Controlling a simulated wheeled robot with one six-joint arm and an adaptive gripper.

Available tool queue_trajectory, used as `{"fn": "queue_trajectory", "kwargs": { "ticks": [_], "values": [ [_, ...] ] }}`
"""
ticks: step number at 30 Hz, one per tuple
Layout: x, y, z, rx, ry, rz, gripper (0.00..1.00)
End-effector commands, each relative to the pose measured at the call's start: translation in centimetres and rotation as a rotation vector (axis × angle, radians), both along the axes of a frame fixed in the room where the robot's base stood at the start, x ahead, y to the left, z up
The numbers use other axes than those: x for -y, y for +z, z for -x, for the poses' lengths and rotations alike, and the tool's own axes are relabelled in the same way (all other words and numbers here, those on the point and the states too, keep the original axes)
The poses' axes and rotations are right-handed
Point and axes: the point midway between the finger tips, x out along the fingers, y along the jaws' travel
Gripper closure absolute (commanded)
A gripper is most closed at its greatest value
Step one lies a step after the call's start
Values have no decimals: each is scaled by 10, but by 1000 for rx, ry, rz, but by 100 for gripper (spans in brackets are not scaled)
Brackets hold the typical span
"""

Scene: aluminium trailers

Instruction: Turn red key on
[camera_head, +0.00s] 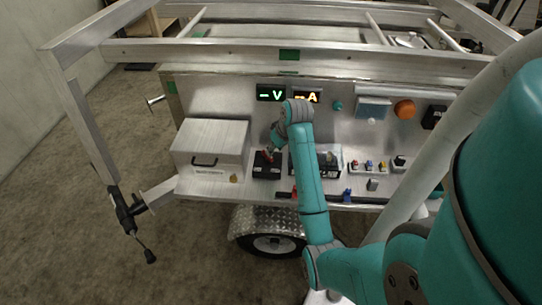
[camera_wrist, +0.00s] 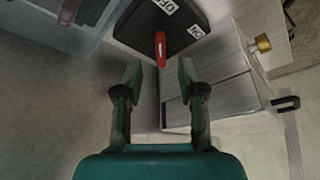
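The red key (camera_wrist: 160,50) sits on a black switch box (camera_wrist: 139,32) with white OFF and ON labels. In the wrist view the key handle points down the picture, with the ON label to its right and the OFF label above it. In the head view the black box (camera_head: 267,172) stands on the trailer's shelf, and the key (camera_head: 267,157) is partly covered by my gripper. My gripper (camera_wrist: 160,75) is open, with its two fingers apart on either side below the key. The fingers do not appear to touch the key.
A silver box (camera_head: 211,143) with a black handle stands left of the switch box. A brass padlock (camera_wrist: 262,43) shows at the right in the wrist view. A battery-like box (camera_head: 328,162) stands right of the switch box. Lit V and A displays (camera_head: 271,93) are on the panel above.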

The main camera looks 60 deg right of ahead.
Motion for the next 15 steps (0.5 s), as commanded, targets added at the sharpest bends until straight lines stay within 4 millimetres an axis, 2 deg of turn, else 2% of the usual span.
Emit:
{"fn": "queue_trajectory", "kwargs": {
  "ticks": [6, 15],
  "values": [
    [5, -35, -13, -2, 0, -1, 60],
    [9, -56, -21, 1, 0, 0, 60]
  ]
}}
